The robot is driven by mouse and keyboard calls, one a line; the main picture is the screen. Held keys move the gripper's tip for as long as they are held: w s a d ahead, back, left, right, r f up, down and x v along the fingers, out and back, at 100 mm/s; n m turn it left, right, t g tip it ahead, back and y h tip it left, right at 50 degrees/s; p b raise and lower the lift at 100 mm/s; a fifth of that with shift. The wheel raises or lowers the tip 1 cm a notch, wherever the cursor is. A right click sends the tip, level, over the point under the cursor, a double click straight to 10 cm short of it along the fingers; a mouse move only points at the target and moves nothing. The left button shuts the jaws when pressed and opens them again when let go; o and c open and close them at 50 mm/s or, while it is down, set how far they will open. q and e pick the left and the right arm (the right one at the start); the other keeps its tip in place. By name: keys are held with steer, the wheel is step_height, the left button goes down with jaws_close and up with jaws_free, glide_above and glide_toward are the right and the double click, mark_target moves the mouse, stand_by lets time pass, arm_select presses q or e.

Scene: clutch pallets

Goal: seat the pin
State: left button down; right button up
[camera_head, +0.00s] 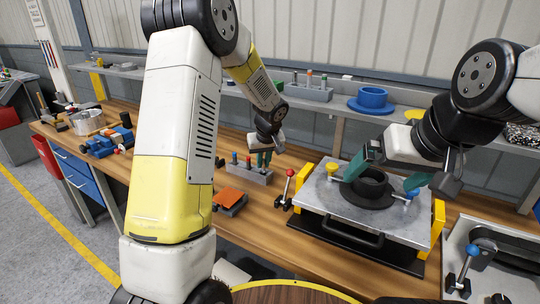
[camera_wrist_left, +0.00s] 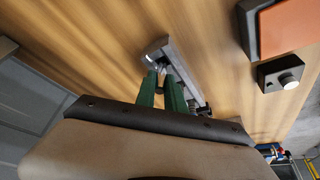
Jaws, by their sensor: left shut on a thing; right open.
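A small grey rack (camera_head: 252,177) with upright, coloured-top pins (camera_head: 235,158) stands on the bench. My left gripper (camera_head: 264,159) is over the right end of this rack, its green fingers pointing down. In the left wrist view its fingers (camera_wrist_left: 168,95) are closed on a small dark pin (camera_wrist_left: 163,88) at the rack (camera_wrist_left: 180,65); the pin is mostly hidden. A silver pallet plate (camera_head: 325,205) carries a black hub (camera_head: 370,187), a yellow-knobbed pin (camera_head: 332,168) and a blue-knobbed pin (camera_head: 412,194). My right gripper (camera_head: 387,174) is open, its teal fingers on either side of the hub.
A red-knobbed lever (camera_head: 290,174) stands left of the pallet, and a blue-knobbed lever (camera_head: 472,251) at the front right. An orange-topped block (camera_head: 230,197) lies in front of the rack. A shelf behind holds another pin rack (camera_head: 310,92) and a blue ring (camera_head: 372,99).

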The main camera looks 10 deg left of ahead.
arm_select(q)
steer(key=shift+f, duration=0.55)
steer(key=c, duration=0.9)
jaws_free()
steer(key=shift+c, duration=0.2)
steer(key=shift+r, duration=3.55)
